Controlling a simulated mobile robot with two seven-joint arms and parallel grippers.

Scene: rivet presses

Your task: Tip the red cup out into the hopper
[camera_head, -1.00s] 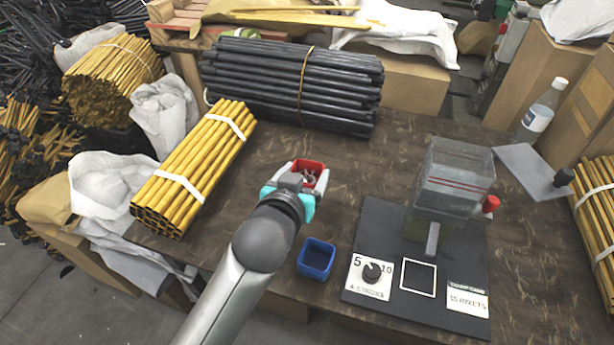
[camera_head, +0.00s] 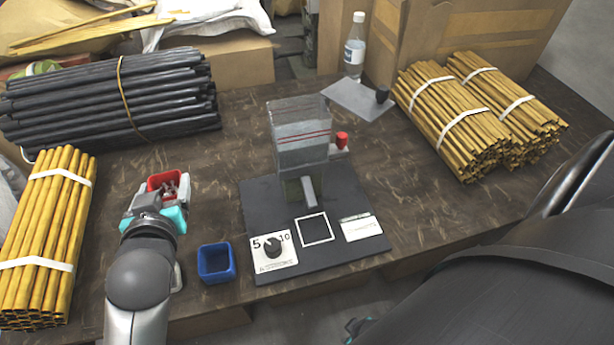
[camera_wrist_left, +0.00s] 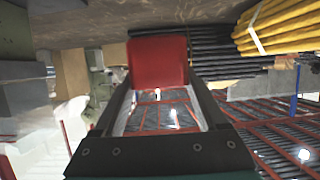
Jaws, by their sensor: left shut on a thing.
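The red cup (camera_head: 152,180) is in my left gripper (camera_head: 163,196), over the left part of the table, with small grey pieces showing inside. The left gripper is shut on the cup; in the left wrist view the red cup (camera_wrist_left: 158,62) sits between the fingers. The hopper (camera_head: 301,140) is a clear, open-topped box with red lines on its wall, standing on a dark mat (camera_head: 262,200) to the right of the cup. A gap of table lies between cup and hopper. A small teal and dark part (camera_head: 358,328) at the bottom edge may be my right gripper; its jaws cannot be made out.
A blue bin (camera_head: 216,262) stands left of the mat, near the front edge. A red knob (camera_head: 341,140) is beside the hopper. A dial card (camera_head: 273,252) lies on the mat. Bundles of yellow rods (camera_head: 45,230) and black rods (camera_head: 110,98) flank the left; a bottle (camera_head: 354,48) stands behind.

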